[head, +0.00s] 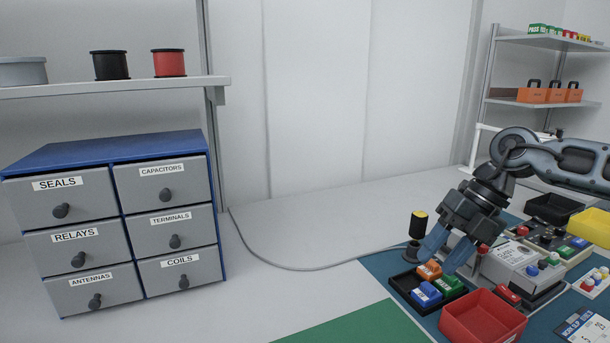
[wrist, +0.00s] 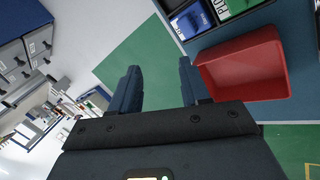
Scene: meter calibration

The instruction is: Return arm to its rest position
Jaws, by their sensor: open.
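My gripper (head: 447,248) is above the right part of the bench in the head view, with its blue fingers pointing down. In the wrist view my gripper (wrist: 158,85) shows two fingers spread apart with nothing between them. Below and beside it stand a black tray (head: 403,290) with orange, blue and green blocks and an empty red bin (head: 482,318). The red bin also shows in the wrist view (wrist: 243,68), to the right of the fingers. The arm is bent at the right of the head view.
A blue drawer cabinet (head: 110,150) with labelled drawers stands at left under a shelf (head: 110,86). A grey instrument (head: 515,262), a black bin (head: 553,209) and a yellow bin (head: 592,227) stand at right. A cable (head: 290,267) crosses the clear middle of the bench.

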